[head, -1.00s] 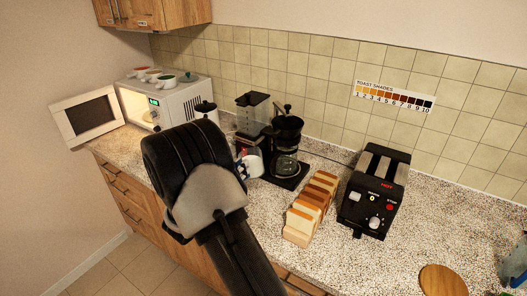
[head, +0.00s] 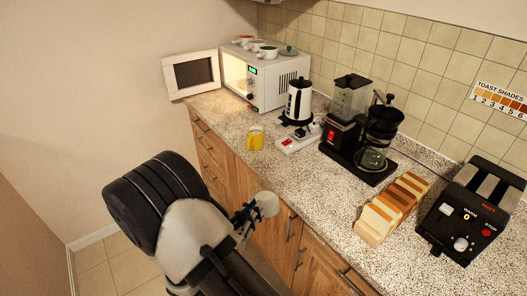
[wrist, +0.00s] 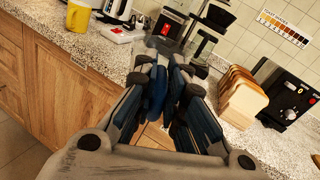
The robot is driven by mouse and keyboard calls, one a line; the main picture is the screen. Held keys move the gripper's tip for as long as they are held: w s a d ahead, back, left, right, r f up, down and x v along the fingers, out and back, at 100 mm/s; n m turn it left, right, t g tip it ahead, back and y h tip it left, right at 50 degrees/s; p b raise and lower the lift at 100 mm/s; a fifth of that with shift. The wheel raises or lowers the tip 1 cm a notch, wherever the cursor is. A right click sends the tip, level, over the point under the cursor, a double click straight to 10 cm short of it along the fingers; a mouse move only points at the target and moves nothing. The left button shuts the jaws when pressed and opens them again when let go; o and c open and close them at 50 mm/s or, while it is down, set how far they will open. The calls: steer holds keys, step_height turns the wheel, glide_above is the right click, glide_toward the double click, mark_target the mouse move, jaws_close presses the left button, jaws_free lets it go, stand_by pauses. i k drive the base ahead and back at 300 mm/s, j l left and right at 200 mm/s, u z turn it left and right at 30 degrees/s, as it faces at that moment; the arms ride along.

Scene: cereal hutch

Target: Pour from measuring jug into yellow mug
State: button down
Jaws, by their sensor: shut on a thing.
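The yellow mug (head: 256,138) stands upright on the counter, in front of the microwave; it also shows at the top left of the wrist view (wrist: 77,18). My gripper (head: 244,213) is in front of the counter edge, to the right of the mug and nearer to me. It is shut on a small pale vessel, which I take for the measuring jug (head: 267,203). The jug is apart from the mug. Its contents cannot be seen. In the wrist view the fingers (wrist: 168,76) are close together, and the jug is hard to make out.
A microwave (head: 283,82) with its door (head: 192,75) open stands at the back left. A kettle (head: 298,101), a power strip (head: 299,138), a coffee maker (head: 345,138), bread slices (head: 392,209) and a toaster (head: 474,211) line the counter (head: 312,185). The counter around the mug is mostly clear.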

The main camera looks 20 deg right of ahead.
mark_target(255, 142)
steer(key=i+j+z, duration=0.15)
steer(key=i+j, duration=0.15)
steer(key=i+j+z, duration=0.1)
steer(key=i+j, duration=0.2)
steer(key=j, duration=0.25)
steer(key=i+j+z, duration=0.15)
steer(key=i, duration=0.3)
steer(key=i+j+z, duration=0.2)
steer(key=i, duration=0.3)
steer(key=i+l, duration=0.1)
steer(key=l, duration=0.25)
steer(key=i+l, duration=0.1)
steer(key=l, duration=0.3)
